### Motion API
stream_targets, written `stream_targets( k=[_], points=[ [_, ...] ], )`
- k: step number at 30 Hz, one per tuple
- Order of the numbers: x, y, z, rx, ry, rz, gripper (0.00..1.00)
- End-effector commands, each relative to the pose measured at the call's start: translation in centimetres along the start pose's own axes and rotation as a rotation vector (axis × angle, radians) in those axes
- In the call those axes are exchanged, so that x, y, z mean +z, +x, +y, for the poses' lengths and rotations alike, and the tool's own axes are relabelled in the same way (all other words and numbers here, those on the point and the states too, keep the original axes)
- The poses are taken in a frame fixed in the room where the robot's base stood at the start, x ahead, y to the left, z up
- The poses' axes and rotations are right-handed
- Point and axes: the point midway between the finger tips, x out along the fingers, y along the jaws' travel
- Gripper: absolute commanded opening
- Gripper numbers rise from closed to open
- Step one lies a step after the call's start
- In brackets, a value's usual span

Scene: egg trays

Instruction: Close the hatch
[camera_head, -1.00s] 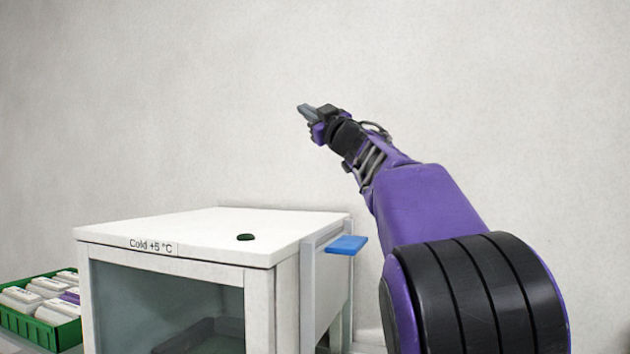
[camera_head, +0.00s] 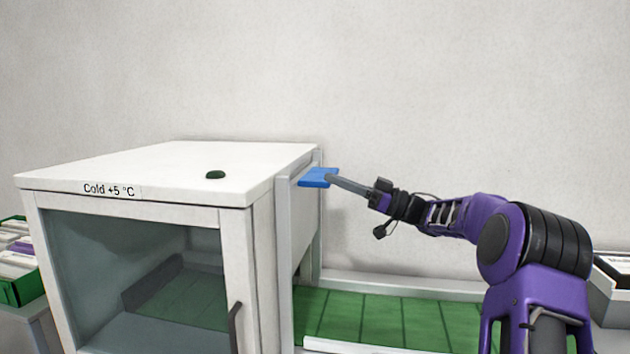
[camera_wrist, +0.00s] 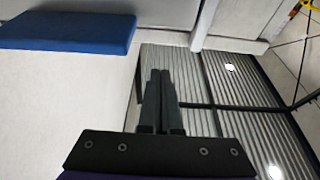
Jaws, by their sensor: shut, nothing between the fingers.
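The hatch (camera_head: 306,232) is a pale panel on the right side of the white cold box, between two upright rails. Its blue handle (camera_head: 318,178) sticks out to the right near the level of the box top. Below the panel I see the green belt, and the panel's lower edge is partly hidden by the front rail. My gripper (camera_head: 331,180) is shut and empty, with its fingertips at the handle's right edge. In the wrist view the handle (camera_wrist: 70,32) lies left of and beyond the fingertips (camera_wrist: 160,75); I cannot tell whether they touch.
The cold box (camera_head: 130,192) has a glass front door with a dark door handle (camera_head: 234,325) and a dark green object (camera_head: 215,174) on top. A green belt (camera_head: 385,318) runs right from the box. A green crate (camera_head: 14,290) stands at left. Space above the box is clear.

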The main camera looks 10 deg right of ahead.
Motion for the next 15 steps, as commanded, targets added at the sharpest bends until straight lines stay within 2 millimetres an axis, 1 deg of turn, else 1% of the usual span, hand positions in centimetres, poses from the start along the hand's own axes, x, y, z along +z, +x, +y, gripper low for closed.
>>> stream_targets(
  k=[5, 12, 14, 15],
  points=[
    [-0.1, 3.2, -0.1, -0.003, -0.002, 0.0, 0.0],
    [-0.1, 8.5, 0.0, -0.002, -0.003, 0.001, 0.0],
    [-0.1, 9.6, 0.0, 0.0, -0.003, 0.0, 0.0],
    [0.8, 9.1, 0.2, 0.005, 0.001, -0.001, 0.0]
  ],
)
